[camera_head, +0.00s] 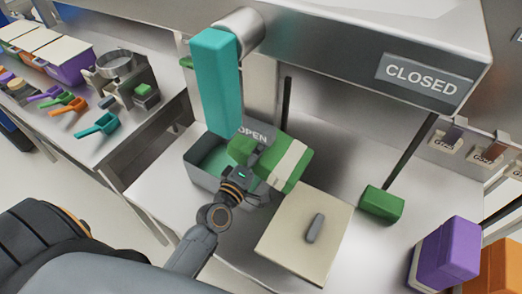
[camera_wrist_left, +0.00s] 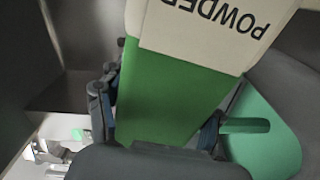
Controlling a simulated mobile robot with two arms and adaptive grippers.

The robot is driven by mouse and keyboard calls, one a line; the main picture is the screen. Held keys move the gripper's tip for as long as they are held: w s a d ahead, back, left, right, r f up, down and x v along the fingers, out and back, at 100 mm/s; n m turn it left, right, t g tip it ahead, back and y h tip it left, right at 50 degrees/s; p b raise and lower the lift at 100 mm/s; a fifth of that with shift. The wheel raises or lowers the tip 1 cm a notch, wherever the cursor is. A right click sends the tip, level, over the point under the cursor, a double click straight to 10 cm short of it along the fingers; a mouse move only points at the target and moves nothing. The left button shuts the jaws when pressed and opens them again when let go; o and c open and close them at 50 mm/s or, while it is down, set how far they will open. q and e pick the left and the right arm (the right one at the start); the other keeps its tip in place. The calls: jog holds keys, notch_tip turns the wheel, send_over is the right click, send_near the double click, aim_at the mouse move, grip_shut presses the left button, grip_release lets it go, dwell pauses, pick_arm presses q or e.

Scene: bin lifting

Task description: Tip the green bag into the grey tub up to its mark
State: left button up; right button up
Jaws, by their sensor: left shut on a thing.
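The green bag (camera_head: 273,155) with a cream label band is in my left gripper (camera_head: 256,172), tilted over the right side of the grey tub (camera_head: 205,182). The tub stands on the counter, and green contents show inside it. In the left wrist view the bag (camera_wrist_left: 165,95) fills the middle between the fingers, its label reading POWDER upside down. Green material (camera_wrist_left: 265,145) shows at the right there, with a brighter green piece above it; I cannot tell whether that piece is falling powder. The tub's mark is not visible. My right gripper is not in view.
A cream lid (camera_head: 284,246) with a grey handle lies right of the tub. A large teal block (camera_head: 218,85) hangs above the tub. A green block (camera_head: 382,203) and a purple bag (camera_head: 449,250) are at right. Scoops and bins fill the left counter.

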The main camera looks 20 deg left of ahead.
pick_arm(q)
jog(key=shift+f+n+b, duration=0.9)
jog(key=shift+f+n, duration=0.1)
jog(key=shift+n, duration=0.2)
jog(key=shift+a+r+n, duration=0.15)
jog(key=shift+r+n, duration=0.05)
jog(key=shift+n, duration=0.4)
jog(key=shift+r+m+p, duration=0.7)
jog(key=shift+m+p, duration=0.2)
jog(key=shift+p, duration=0.25)
jog(key=shift+f, duration=0.1)
